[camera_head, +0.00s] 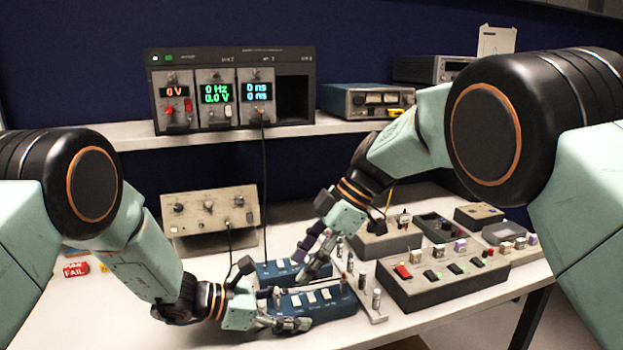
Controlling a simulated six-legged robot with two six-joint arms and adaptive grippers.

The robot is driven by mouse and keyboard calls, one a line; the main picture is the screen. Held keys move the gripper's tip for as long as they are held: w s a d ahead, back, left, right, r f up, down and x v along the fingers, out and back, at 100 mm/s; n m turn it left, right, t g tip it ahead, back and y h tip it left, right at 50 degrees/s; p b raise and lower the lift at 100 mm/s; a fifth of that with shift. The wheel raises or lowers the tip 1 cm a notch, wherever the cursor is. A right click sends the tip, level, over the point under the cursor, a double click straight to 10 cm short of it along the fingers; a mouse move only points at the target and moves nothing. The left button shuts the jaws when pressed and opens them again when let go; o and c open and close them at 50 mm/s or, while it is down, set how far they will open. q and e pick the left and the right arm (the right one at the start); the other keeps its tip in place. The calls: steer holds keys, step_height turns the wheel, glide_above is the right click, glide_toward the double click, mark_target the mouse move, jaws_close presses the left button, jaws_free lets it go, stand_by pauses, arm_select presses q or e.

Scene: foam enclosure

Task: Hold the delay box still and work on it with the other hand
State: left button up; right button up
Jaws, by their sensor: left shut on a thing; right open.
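A blue box with several pale switches on top (335,308), which I take to be the delay box, sits on the bench near the front middle. My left gripper (285,308) is shut on the left end of this box, one finger on its far side and one along its front. A second blue box (272,270) stands just behind it, partly hidden by my grippers. My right gripper (312,262) is open, pointing down over the gap between the two blue boxes. Whether its fingertips touch anything is not clear.
A grey panel with red and black switches (445,283) stands right of the blue box, beside a small metal bracket with posts (373,305). Smaller boxes crowd behind it. A beige knob box (210,213) is behind left. A display rack (230,90) stands on the shelf; cables hang down.

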mark_target(279, 296)
steer(key=shift+x, duration=3.8)
steer(key=shift+a+r, duration=0.1)
steer(key=shift+a, duration=0.05)
jaws_close()
steer(key=shift+s+m+t, duration=0.2)
steer(key=shift+m+t, duration=0.5)
steer(key=shift+m, duration=0.5)
